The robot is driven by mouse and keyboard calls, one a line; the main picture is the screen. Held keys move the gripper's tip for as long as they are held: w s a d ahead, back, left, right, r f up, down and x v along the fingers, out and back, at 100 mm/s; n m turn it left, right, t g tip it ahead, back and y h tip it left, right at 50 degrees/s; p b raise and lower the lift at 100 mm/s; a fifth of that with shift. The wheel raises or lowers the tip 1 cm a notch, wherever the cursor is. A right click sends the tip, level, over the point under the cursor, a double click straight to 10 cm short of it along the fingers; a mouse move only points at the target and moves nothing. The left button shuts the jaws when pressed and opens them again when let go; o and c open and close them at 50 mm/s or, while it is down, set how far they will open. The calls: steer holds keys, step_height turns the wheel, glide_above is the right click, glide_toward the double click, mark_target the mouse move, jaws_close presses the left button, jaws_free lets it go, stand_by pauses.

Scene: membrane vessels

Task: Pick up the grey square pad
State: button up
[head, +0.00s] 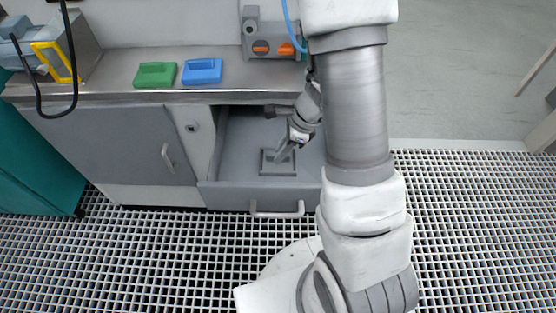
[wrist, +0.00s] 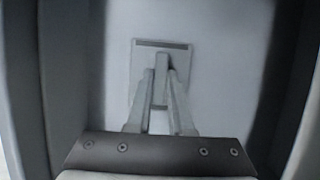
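The grey square pad (head: 265,171) lies flat on the floor of the open drawer. In the wrist view, the pad (wrist: 143,64) has a dark strip along its far edge and a raised narrow grip (wrist: 161,68) in its middle. My gripper (head: 281,158) reaches down into the drawer to the pad. In the wrist view, the fingers of my gripper (wrist: 161,83) stand on either side of the raised grip, very close to it. Whether both fingers press on it is not clear. The near part of the pad is partly hidden by the fingers.
The drawer (head: 235,197) has walls close around my gripper and a front handle (head: 277,212). A grey device with orange parts (head: 262,42) stands behind my arm.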

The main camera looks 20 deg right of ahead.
jaws_close()
